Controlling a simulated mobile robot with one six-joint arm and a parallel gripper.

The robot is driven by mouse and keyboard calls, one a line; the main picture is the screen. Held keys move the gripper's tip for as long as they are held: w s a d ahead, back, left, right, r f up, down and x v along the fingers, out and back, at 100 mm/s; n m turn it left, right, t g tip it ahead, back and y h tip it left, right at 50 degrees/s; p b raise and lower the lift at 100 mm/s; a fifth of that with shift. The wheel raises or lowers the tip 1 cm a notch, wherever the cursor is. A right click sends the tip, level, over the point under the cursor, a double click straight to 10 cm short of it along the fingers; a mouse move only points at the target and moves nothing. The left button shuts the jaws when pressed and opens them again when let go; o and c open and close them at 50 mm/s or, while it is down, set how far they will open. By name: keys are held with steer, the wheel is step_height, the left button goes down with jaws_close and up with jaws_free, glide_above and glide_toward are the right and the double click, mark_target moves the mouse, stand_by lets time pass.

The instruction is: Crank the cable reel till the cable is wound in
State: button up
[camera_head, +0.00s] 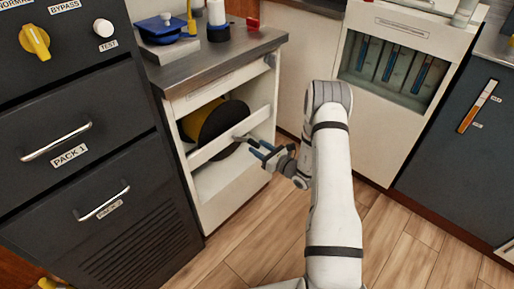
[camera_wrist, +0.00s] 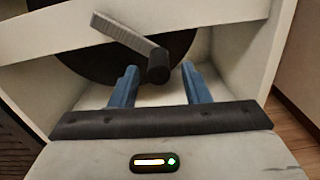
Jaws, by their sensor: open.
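The cable reel (camera_head: 217,122) sits inside a white cabinet bay, with a yellow drum and a dark round flange. In the wrist view its dark flange (camera_wrist: 75,62) shows behind the white crossbar. A grey crank arm (camera_wrist: 122,31) runs from upper left down to a dark knob (camera_wrist: 158,68), which points toward me. The crank (camera_head: 243,139) also shows in the head view, just in front of my gripper. My gripper (camera_wrist: 157,80) is open, its blue fingers on either side of the knob's lower end. I cannot tell whether they touch it. My gripper (camera_head: 257,147) is at the bay's front in the head view.
The white crossbar (camera_head: 228,138) spans the bay, and the bay's right wall (camera_wrist: 262,55) stands close beside my gripper. Dark drawers with handles (camera_head: 57,141) are at left. A counter (camera_head: 215,61) with small items lies above. The wooden floor is clear.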

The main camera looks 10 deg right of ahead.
steer(key=shift+x, duration=1.1)
steer(key=shift+c, duration=0.2)
jaws_close()
steer(key=shift+d, duration=0.25)
steer(key=shift+a, duration=0.1)
